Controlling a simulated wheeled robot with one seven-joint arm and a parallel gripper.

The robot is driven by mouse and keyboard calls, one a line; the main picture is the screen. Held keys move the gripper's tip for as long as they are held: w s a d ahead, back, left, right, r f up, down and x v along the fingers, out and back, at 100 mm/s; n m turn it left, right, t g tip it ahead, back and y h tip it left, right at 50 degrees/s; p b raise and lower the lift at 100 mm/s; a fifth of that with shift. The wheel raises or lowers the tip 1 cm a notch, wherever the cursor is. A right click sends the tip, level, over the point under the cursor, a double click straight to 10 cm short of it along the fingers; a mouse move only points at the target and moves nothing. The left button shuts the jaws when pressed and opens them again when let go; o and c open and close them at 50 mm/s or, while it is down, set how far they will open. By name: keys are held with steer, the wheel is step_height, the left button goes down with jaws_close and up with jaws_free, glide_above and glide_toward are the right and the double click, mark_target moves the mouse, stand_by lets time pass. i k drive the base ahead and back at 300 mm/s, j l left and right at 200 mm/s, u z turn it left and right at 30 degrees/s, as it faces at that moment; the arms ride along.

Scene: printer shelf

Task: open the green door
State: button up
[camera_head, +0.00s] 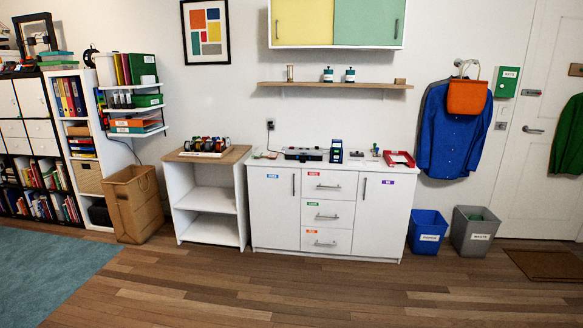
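The green door (368,22) is the right-hand door of a white wall cabinet (335,47), high up at the top edge of the view. It looks shut, flush beside the yellow door (303,21). A dark vertical handle (396,28) sits near its right edge. The top of the cabinet is cut off by the picture edge. My gripper is not in view.
A wooden shelf (335,86) with small bottles hangs below the cabinet. Under it stands a white floor cabinet (328,239) with items on top. The wooden floor in front is clear.

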mark_target(366, 23)
steer(key=i, duration=3.5)
steer(key=i+j+z, duration=0.1)
steer(key=i+z, duration=0.25)
steer(key=i, duration=0.25)
